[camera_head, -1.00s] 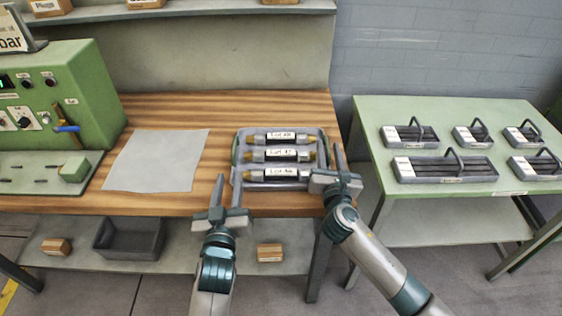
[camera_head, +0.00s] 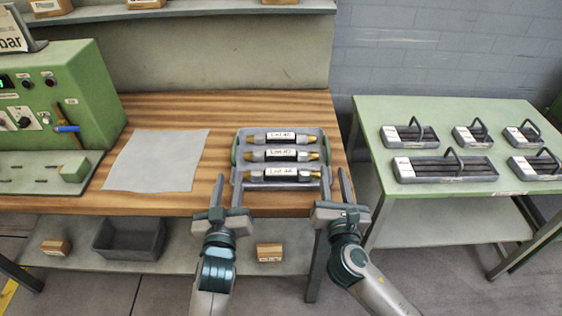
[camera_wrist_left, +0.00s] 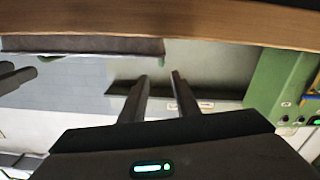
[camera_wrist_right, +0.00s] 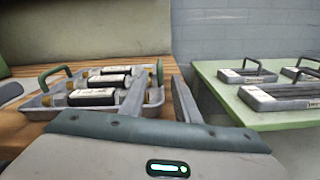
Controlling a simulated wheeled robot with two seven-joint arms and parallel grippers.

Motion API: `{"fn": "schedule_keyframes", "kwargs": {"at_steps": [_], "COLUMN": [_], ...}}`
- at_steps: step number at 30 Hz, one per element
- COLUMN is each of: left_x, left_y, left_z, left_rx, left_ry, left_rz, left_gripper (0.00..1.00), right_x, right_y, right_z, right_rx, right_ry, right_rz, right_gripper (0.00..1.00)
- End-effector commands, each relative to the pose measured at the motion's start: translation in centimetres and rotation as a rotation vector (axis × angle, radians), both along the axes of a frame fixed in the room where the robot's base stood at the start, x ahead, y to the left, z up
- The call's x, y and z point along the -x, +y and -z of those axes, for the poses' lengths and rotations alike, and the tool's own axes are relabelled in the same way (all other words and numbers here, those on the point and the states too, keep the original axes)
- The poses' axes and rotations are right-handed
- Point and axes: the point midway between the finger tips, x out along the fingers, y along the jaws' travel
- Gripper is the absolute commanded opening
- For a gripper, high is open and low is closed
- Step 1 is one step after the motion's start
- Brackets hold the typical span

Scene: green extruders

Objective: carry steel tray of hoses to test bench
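The steel tray (camera_head: 240,178) lies on the wooden bench (camera_head: 90,204), near its front right corner. It holds three labelled hoses (camera_head: 281,155) with brass ends. Its green handles stand at its left end and right end (camera_wrist_right: 160,74). My left gripper (camera_head: 227,189) is open and empty at the bench's front edge, just before the tray's left end. My right gripper (camera_head: 333,178) is open and empty just before its right end. In the right wrist view, the right handle shows between the fingertips; I cannot tell how deep it sits.
A green test machine (camera_head: 70,95) stands at the bench's left. A grey mat (camera_head: 157,161) lies flat between it and the tray. A green table (camera_head: 450,108) on the right carries several handled trays. A shelf below holds a grey bin (camera_head: 130,240) and wooden blocks.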

Motion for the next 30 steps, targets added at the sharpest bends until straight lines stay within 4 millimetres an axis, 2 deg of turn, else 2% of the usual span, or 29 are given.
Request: {"fn": "schedule_keyframes", "kwargs": {"at_steps": [3,7,30], "left_x": [0.0,0.0,0.0], "left_y": [0.0,0.0,0.0], "left_z": [0.0,0.0,0.0], "left_rx": [0.000,0.000,0.000], "left_ry": [0.000,0.000,0.000], "left_rz": [0.000,0.000,0.000], "left_gripper": [0.29,0.29,0.29], "right_x": [1.3,2.0,2.1], "right_y": [0.0,0.0,0.0], "right_z": [0.0,0.0,0.0], "right_rx": [0.001,0.000,0.000], "right_ry": [0.000,0.000,0.000], "right_rz": [0.000,0.000,0.000], "right_gripper": [0.29,0.29,0.29]}}
